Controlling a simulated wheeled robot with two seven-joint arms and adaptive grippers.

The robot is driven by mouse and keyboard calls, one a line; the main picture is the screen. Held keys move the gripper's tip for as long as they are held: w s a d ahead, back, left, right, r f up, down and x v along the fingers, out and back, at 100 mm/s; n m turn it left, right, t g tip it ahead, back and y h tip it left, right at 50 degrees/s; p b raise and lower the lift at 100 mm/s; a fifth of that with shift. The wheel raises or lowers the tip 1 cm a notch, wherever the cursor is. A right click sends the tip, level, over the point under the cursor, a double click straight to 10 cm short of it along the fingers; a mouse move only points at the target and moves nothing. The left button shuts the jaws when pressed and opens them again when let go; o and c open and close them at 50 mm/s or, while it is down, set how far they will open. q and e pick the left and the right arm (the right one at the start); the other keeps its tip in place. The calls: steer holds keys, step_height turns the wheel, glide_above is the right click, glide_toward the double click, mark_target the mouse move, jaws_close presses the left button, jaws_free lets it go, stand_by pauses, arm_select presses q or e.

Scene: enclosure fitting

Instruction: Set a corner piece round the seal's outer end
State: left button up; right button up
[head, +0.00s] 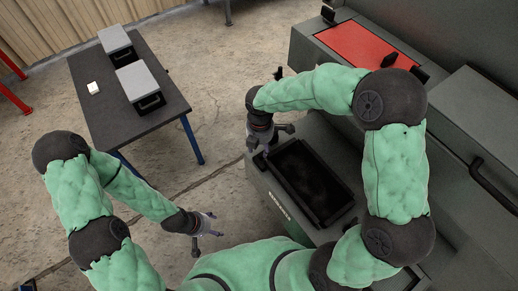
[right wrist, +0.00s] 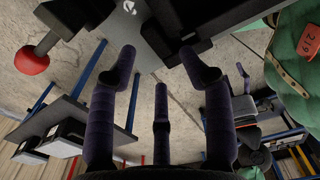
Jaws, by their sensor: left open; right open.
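I cannot make out a seal or a corner piece for certain in either view. My right gripper (head: 276,143) is open and empty at the left rim of a black open tray (head: 318,222) in the grey machine. In the right wrist view its fingers (right wrist: 158,68) are spread with nothing between them, and a dark machine edge (right wrist: 150,28) lies beyond the tips. My left gripper (head: 207,225) is open and empty over the concrete floor, left of the machine. A small white piece (head: 93,88), too small to identify, lies on the dark table.
The dark table (head: 92,117) at the upper left bears two grey-lidded boxes (head: 117,40) (head: 138,80). A red panel (head: 358,45) is set in the machine at the back. A red knob (right wrist: 31,62) shows in the right wrist view. Floor between table and machine is free.

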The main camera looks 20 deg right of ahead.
mark_target(260, 155)
step_height(260, 155, up, 11)
steer(key=p, duration=0.3)
steer(key=shift+a+f, duration=0.1)
stand_by(0.4)
